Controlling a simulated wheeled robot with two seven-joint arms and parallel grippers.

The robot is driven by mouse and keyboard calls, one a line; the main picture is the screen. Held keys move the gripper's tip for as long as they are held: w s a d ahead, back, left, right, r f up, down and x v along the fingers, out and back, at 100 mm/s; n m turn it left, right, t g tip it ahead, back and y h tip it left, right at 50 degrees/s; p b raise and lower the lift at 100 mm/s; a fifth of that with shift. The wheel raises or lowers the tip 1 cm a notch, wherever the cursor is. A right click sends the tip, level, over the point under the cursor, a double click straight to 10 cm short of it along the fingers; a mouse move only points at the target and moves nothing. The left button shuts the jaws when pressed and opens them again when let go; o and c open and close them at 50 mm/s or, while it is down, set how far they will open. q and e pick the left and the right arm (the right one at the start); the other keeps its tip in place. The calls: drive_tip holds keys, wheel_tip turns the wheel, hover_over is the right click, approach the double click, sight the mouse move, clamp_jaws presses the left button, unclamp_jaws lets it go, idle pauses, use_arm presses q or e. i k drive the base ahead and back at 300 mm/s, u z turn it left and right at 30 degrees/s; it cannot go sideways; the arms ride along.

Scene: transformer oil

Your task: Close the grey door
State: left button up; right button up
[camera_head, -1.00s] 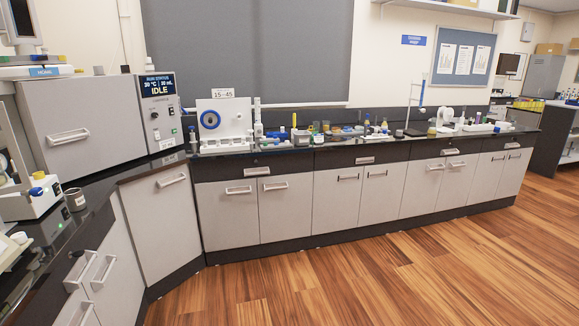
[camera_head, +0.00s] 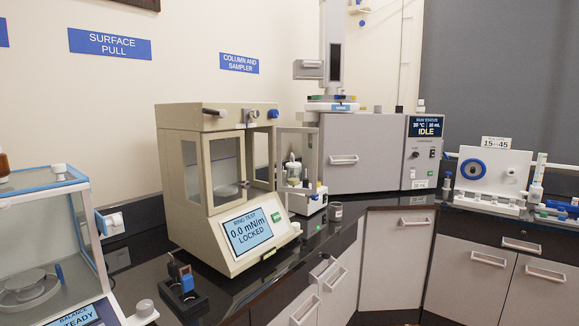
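The grey cabinet (camera_head: 377,154) on the counter has a wide grey front door (camera_head: 370,175) with a white handle (camera_head: 344,160). It looks flush with the cabinet, though its left edge is partly hidden. The beige ring test instrument (camera_head: 217,190) stands to its left, and its screen reads "0.0 mN/m LOCKED". A glazed door with a grey-beige frame (camera_head: 279,152) stands swung out at the instrument's right side. Neither of my grippers is in view.
A blue-edged glass balance case (camera_head: 50,240) stands at the near left. A dark holder with a blue item (camera_head: 183,290) sits before the ring test instrument. A small white device (camera_head: 302,195) and a grey cup (camera_head: 335,211) stand near the grey cabinet. Lower cabinets (camera_head: 397,262) line the counter.

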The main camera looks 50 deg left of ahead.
sight(313, 144)
drive_tip(key=u, duration=0.45)
drive_tip(key=i, duration=4)
drive_tip(key=u, duration=3.9)
